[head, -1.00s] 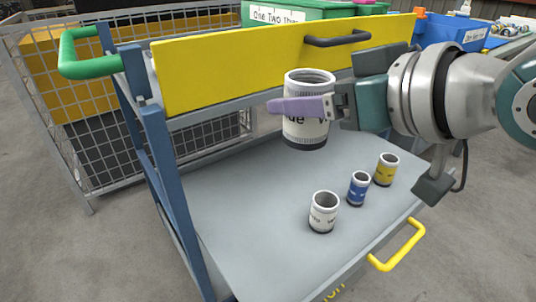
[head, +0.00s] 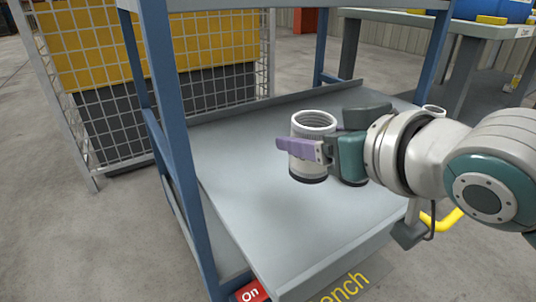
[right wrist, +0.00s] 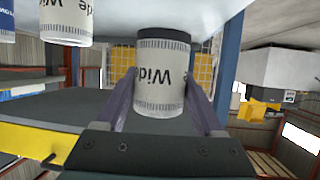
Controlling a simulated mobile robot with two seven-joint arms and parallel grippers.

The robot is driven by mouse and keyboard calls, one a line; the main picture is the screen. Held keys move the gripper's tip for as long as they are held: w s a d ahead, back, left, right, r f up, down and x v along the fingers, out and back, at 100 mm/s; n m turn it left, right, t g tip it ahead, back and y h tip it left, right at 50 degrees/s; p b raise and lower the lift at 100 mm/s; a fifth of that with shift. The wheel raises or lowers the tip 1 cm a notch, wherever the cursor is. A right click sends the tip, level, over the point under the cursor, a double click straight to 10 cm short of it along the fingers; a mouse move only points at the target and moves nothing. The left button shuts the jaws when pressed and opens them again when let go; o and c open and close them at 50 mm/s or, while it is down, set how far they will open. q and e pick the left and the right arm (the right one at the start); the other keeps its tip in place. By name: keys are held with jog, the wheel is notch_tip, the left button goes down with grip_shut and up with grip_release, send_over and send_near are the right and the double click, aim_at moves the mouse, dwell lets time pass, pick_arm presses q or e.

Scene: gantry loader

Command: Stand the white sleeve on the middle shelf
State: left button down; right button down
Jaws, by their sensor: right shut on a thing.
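The white sleeve (head: 313,125) is upright between the fingers of my right gripper (head: 303,150), dark rim downward, over the grey shelf (head: 250,160). In the right wrist view, where things show upside down, the fingers press both sides of the sleeve (right wrist: 160,78), and its lettering is inverted. Its dark rim is close to the shelf surface (right wrist: 200,14); I cannot tell whether they touch. My left gripper is not in view.
The right wrist view shows another white sleeve (right wrist: 66,22) and part of a blue sleeve (right wrist: 6,22) beside the held one. Blue posts (head: 172,150) frame the shelf, and a mesh cage (head: 105,130) stands left. The shelf's left and front parts are bare.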

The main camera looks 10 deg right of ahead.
notch_tip(320, 180, down, 7)
jog(key=b, duration=0.3)
jog(key=shift+r, duration=0.2)
grip_release()
jog(key=shift+f, duration=0.15)
